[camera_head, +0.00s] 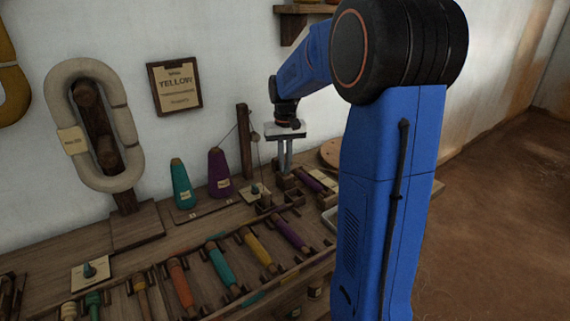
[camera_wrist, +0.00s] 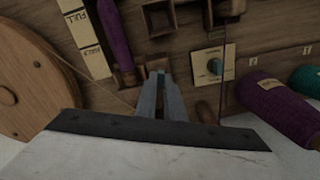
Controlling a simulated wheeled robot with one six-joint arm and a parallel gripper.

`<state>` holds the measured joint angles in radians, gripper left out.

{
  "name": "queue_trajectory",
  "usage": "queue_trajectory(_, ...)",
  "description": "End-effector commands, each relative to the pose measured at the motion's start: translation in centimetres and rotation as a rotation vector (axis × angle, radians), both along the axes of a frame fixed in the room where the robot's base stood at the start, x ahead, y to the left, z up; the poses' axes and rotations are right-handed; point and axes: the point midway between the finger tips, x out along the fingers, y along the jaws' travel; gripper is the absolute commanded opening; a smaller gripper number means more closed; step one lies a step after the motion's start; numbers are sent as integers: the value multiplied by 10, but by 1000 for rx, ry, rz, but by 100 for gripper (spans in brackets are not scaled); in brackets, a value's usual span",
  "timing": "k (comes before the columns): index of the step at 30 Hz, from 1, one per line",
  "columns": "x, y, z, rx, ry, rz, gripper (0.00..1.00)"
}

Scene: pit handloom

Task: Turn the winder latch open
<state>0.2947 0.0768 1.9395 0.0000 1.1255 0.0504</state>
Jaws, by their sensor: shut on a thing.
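My gripper (camera_head: 284,172) reaches down over the bench at the winder, and its fingertips show in the wrist view (camera_wrist: 158,76). The fingers are close together at the tips, shut on a small wooden piece (camera_wrist: 157,63) that appears to be the winder latch; the fingers hide part of it. I cannot tell how far it is turned. A purple bobbin (camera_wrist: 113,35) lies beside the fingers, next to a card marked FULL (camera_wrist: 80,20). The winder's round wooden wheel (camera_wrist: 40,85) is at the left of the wrist view.
Purple (camera_head: 219,172) and teal (camera_head: 182,184) yarn cones stand nearby, beside an upright post (camera_head: 244,140). A rack of several coloured bobbins (camera_head: 220,266) lies in front. A thread runs close to the gripper.

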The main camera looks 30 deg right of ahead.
Motion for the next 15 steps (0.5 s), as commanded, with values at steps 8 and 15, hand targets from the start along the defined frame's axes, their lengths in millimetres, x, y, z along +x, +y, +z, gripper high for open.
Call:
queue_trajectory(8, 0, 0, 0, 0, -1, 215, 0)
queue_trajectory(15, 0, 0, 0, -1, -2, 334, 0)
